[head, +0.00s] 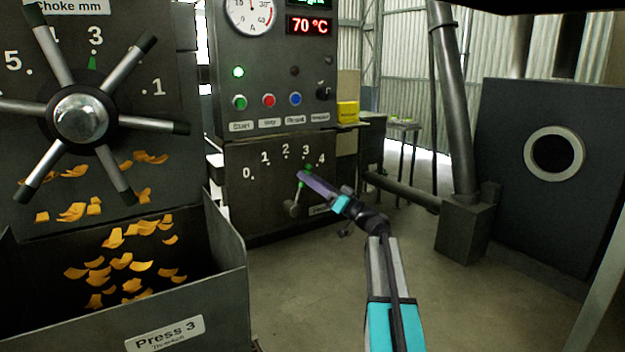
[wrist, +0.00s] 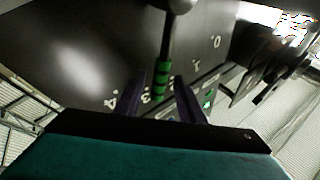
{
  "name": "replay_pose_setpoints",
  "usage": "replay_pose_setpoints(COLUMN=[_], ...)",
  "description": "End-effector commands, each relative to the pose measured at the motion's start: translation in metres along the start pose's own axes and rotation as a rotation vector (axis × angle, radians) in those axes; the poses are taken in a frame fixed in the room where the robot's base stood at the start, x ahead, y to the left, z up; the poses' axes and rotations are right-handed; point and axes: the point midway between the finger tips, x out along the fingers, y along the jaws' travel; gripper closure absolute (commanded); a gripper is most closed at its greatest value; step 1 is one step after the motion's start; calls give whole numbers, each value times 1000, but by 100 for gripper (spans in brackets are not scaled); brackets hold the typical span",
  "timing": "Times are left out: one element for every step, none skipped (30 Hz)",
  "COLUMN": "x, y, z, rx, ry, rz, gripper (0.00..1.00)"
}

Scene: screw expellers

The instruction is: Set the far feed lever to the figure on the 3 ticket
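The feed lever (head: 299,190) is on the dark lower panel under the control box, with a dial marked 0 to 4. Its handle leans up and slightly right, with its green tip close to the 3 mark; the exact reading is hard to tell. My gripper (head: 303,176) is at the upper part of the lever. In the wrist view, the green-banded handle (wrist: 162,78) lies between the two purple fingers of my gripper (wrist: 158,90), with a gap on each side. The fingers look open. I see no readable ticket with a 3.
A choke handwheel (head: 82,118) and the Press 3 bin (head: 205,307) with orange flakes are at the left. The control box (head: 275,70) has a gauge, buttons and a 70 °C display. A yellow box (head: 347,112) sits behind. The floor (head: 300,300) in front is clear.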

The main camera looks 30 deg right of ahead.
Motion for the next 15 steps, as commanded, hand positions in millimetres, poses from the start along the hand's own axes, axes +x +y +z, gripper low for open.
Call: replay_pose_setpoints(x=[-2, -3, -4, -6, -8, -12, -15, -19, -24, -28, -32, -37, -42, -47, -53], y=[0, 0, 0, 0, 0, 0, 0, 0, 0, 0, 0, 0, 0, -1, -1], z=[0, 0, 0, 0, 0, 0, 0, 0, 0, 0, 0, 0, 0, 0, 0], rx=[0, 0, 0, 0, 1, 1, 1, 0, 0, 0, 0, 0, 0, 0, 0], ry=[0, 0, 0, 0, 0, 0, 0, 0, 0, 0, 0, 0, 0, 0, 0], rz=[0, 1, 1, 1, 1, 1, 1, 1, 2, 2, 2, 2, 2, 1, 2], gripper=[64, 64, 64, 64, 64, 64, 64, 64, 64, 64, 64, 64, 64, 64, 64])
